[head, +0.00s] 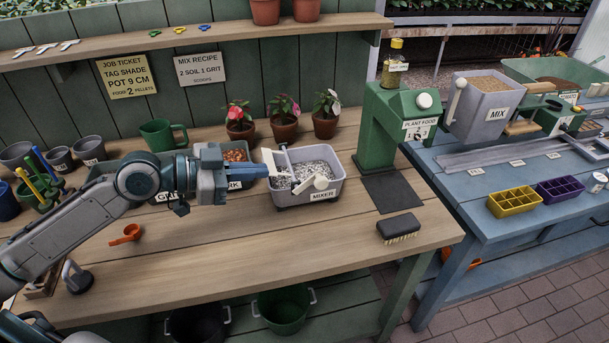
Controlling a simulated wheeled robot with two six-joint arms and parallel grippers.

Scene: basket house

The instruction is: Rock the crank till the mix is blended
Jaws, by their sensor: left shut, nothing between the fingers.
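The mixer (322,196) is a grey tub on the wooden bench, with a label reading MIXER on its front. Speckled grey and white mix (311,172) lies in it, with dark patches showing. A pale crank (305,184) with a round knob shows over the mix near the front right. A pale paddle-like piece (271,163) stands at the tub's left edge. My left gripper (264,172) comes in from the left and is shut and empty, its blue fingertips at that piece. I cannot tell whether they touch it. My right gripper is not in view.
A green plant food dispenser (391,125) stands right of the mixer. A brush (399,228) lies near the bench's right end. An orange scoop (126,234) lies at the left front. Flower pots (284,131) stand behind the mixer. The bench in front of the mixer is clear.

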